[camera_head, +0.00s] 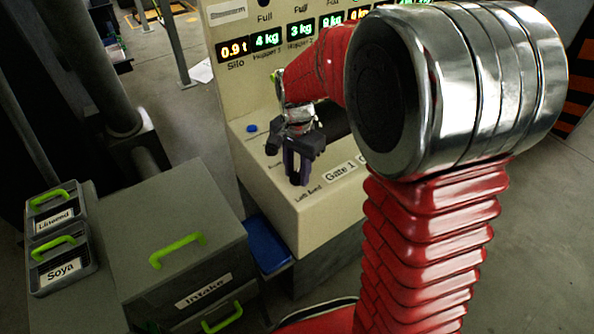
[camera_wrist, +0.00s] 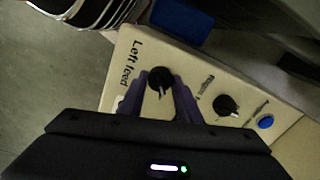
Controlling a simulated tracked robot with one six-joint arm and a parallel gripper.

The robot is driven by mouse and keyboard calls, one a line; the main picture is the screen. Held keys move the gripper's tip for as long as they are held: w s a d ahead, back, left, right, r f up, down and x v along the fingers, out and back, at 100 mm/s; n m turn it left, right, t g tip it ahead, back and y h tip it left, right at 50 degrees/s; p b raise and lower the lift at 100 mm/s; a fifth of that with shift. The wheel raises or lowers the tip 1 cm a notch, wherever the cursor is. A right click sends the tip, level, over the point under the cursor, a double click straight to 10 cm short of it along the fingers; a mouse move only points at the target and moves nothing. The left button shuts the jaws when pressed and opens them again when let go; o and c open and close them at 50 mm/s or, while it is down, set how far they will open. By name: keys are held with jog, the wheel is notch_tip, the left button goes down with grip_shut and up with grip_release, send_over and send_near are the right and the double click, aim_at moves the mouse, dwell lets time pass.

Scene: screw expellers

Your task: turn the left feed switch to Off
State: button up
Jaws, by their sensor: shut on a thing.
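The left feed switch (camera_wrist: 160,82) is a round black knob on the cream control panel (camera_wrist: 128,55), beside the printed words "Left feed". In the wrist view my gripper (camera_wrist: 160,90) has its two purple fingers on either side of this knob, shut on it. In the head view my gripper (camera_head: 297,178) points down onto the panel (camera_head: 315,215) just above the "Left feed" label, and its fingers hide the knob there. Which setting the knob's pointer marks cannot be read.
A second black knob (camera_wrist: 227,105) and a blue button (camera_wrist: 265,122) sit along the panel. Lit weight displays (camera_head: 267,39) stand behind. A grey intake box (camera_head: 180,235) with green handles and bins labelled Linseed (camera_head: 52,207) and Soya (camera_head: 63,268) are at left. A blue tray (camera_head: 265,245) lies beside the panel.

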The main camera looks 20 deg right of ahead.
aim_at(297, 173)
jog(key=n, duration=1)
jog(key=shift+w, duration=0.1)
jog(key=shift+n, duration=0.3)
jog(key=o, duration=1.1)
jog(key=shift+c, duration=0.2)
notch_tip(297, 173, up, 14)
jog(key=shift+f, duration=0.15)
dwell(0.4)
